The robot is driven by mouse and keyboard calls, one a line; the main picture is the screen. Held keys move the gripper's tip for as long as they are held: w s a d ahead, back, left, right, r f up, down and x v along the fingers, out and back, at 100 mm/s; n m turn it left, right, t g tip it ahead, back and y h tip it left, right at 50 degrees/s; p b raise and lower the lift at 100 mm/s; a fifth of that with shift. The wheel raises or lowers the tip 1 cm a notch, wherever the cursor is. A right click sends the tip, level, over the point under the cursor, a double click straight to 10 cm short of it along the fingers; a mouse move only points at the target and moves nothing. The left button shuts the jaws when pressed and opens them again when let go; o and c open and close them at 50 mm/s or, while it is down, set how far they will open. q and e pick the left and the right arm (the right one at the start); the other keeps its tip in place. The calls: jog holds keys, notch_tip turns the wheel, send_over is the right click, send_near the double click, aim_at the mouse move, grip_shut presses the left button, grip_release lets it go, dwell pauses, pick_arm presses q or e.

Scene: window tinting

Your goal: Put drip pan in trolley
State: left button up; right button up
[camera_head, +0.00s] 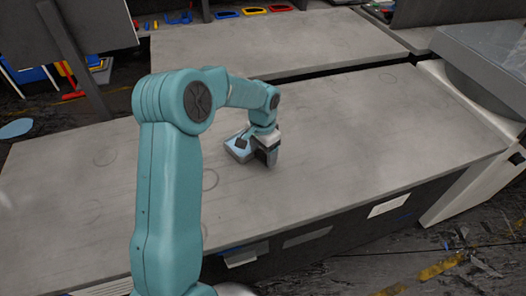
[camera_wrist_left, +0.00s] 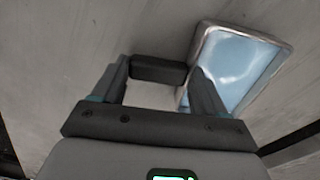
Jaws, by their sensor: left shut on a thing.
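The drip pan (camera_head: 240,150) is a small shallow tray with a pale blue inside and a metal rim, low over or on the grey worktop. It also shows in the left wrist view (camera_wrist_left: 232,68), to the right of the fingers. My left gripper (camera_head: 267,158) is at the pan's right side. In the wrist view my left gripper (camera_wrist_left: 158,85) is shut with its fingers apart on a dark block at the pan's edge; how block and pan join is hard to see. My right gripper is out of view. I cannot single out the trolley.
The grey worktop (camera_head: 340,150) is mostly bare. A second table (camera_head: 270,45) stands behind it across a dark gap, with coloured tools along its far edge. A grey box-like unit (camera_head: 485,50) on a white stand is at the right.

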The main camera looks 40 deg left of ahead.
pick_arm(q)
jog(key=shift+f, duration=0.15)
jog(key=o, duration=1.1)
